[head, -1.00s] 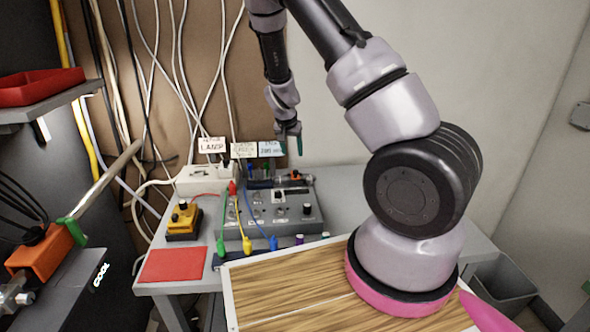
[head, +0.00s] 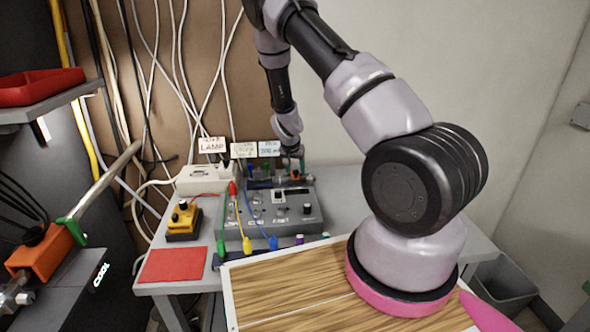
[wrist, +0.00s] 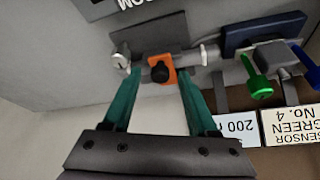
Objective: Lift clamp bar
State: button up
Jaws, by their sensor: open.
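An orange clamp bar (wrist: 170,62) with a black knob (wrist: 159,72) sits across a grey rod on the bench device, in the wrist view. It shows as a small orange spot in the head view (head: 296,175). My gripper (wrist: 158,76) is open, with one green finger on each side of the clamp bar. The fingertips look close to its level, but I cannot tell whether they touch it. In the head view my gripper (head: 292,163) hangs over the back of the grey control box (head: 252,216) and partly hides the clamp.
A blue block and plugs in green (wrist: 259,85) and blue sit right of the clamp in the wrist view. Paper labels (wrist: 287,125) stand near the right finger. Cables (head: 235,215) lie over the box. A red mat (head: 172,265) lies on the bench.

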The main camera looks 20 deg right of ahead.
jog(key=shift+c, duration=0.3)
grip_shut()
dwell(1.1)
